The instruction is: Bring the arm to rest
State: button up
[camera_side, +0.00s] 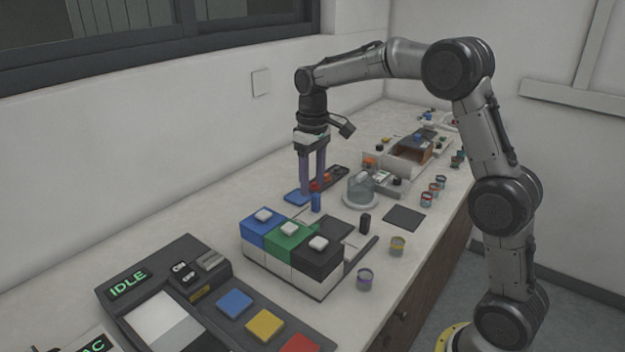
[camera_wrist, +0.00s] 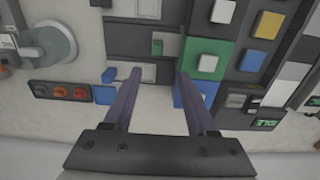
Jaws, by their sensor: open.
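My gripper (camera_side: 313,190) hangs from my arm, pointing down over the bench in the side view. Its two long purple fingers are apart, with nothing between them. In the wrist view the open gripper (camera_wrist: 158,75) is above the bench, and a grey slot and a small green piece (camera_wrist: 157,47) show beyond its fingertips. A small blue upright piece (camera_side: 316,203) stands close to the fingers in the side view, and I cannot tell whether they touch. A flat blue pad (camera_side: 297,197) lies just left of the fingers.
A box unit with blue, green and black lids (camera_side: 290,229) stands in front of my gripper. A control panel reading IDLE (camera_side: 127,284) is at the front left. The left back bench is clear.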

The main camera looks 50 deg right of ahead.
jog(key=s+a+r+n+t, duration=0.1)
jog(key=s+a+r+t, duration=0.35)
jog(key=s+r, duration=0.75)
jog(key=s+a+f, duration=0.2)
jog(key=s+f, duration=0.2)
jog(key=s, duration=0.4)
jog(key=s+a+f+m+t, duration=0.1)
jog(key=s+f, duration=0.3)
jog(key=s, duration=0.4)
jog(key=shift+a+f, duration=0.35)
jog(key=shift+a, duration=0.1)
